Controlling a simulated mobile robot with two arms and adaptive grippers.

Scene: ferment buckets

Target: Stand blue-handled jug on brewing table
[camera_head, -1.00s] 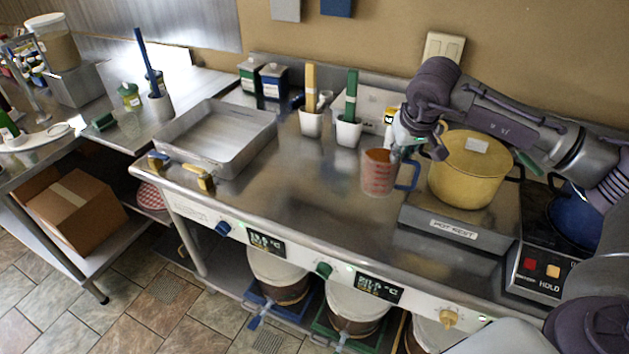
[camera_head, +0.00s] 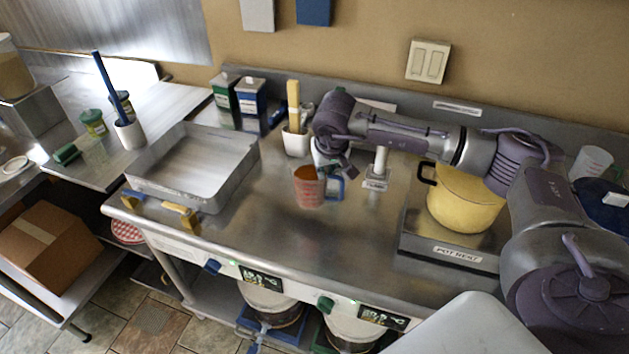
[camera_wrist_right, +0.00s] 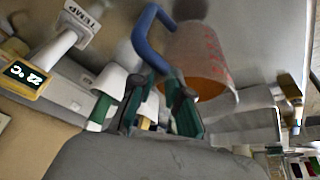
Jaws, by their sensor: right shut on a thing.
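The blue-handled jug (camera_head: 309,187) is a clear cup with red markings and a brownish-orange inside. My right gripper (camera_head: 334,164) is shut on its blue handle, to the right of the cup. In the right wrist view the jug (camera_wrist_right: 202,58) shows beside the fingers, with the blue handle (camera_wrist_right: 148,38) running down between them (camera_wrist_right: 158,98). The jug looks nearly upright over the steel brewing table (camera_head: 265,225). I cannot tell whether its base touches the surface. My left gripper is not in view.
A steel tray (camera_head: 148,179) lies to the left. A white cup with a yellow handle (camera_head: 294,140) stands behind the jug, and a white stand (camera_head: 377,178) to its right. A yellow pot (camera_head: 462,205) sits on the pot rest. Table in front of the jug is clear.

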